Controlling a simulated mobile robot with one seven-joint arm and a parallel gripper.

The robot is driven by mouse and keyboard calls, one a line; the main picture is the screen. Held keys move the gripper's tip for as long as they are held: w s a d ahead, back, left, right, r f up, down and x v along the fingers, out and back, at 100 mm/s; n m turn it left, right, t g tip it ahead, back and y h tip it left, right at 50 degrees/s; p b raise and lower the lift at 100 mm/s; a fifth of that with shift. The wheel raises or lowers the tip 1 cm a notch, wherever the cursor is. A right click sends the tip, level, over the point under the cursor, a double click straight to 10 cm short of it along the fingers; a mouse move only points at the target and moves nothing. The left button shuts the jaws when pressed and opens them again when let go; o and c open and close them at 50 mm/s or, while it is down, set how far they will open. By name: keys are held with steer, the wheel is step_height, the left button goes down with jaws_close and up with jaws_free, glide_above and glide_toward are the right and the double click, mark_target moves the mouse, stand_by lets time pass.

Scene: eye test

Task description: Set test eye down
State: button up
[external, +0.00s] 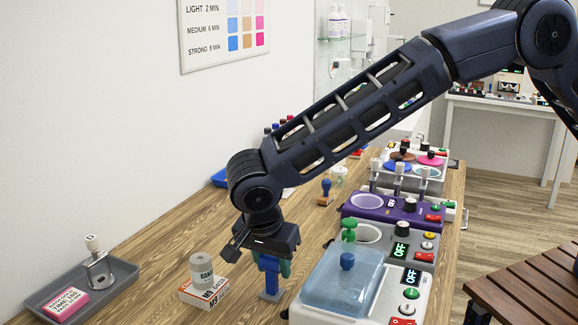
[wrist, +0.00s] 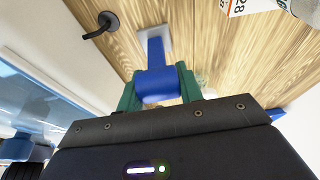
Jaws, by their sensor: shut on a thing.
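My gripper (external: 270,262) is shut on a blue upright piece with a flat foot, which I take to be the test eye (external: 270,281). In the wrist view, the green fingers of my gripper (wrist: 157,88) press on both sides of the test eye's thick blue top (wrist: 157,84). A narrower blue stem runs from it to a pale flat foot. The piece looks upright, with its foot at or just above the wooden table (external: 235,311). I cannot tell whether it touches.
A small box (external: 204,293) with a grey roll (external: 201,267) stands close on the left. A grey tray (external: 80,290) lies farther left. A white machine with a clear blue lid (external: 345,280) is close on the right. A small black hooked part (wrist: 103,24) shows in the wrist view.

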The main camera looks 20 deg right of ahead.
steer(key=o, duration=1.1)
steer(key=shift+c, duration=0.2)
steer(key=v, duration=1.2)
steer(key=shift+r, duration=0.1)
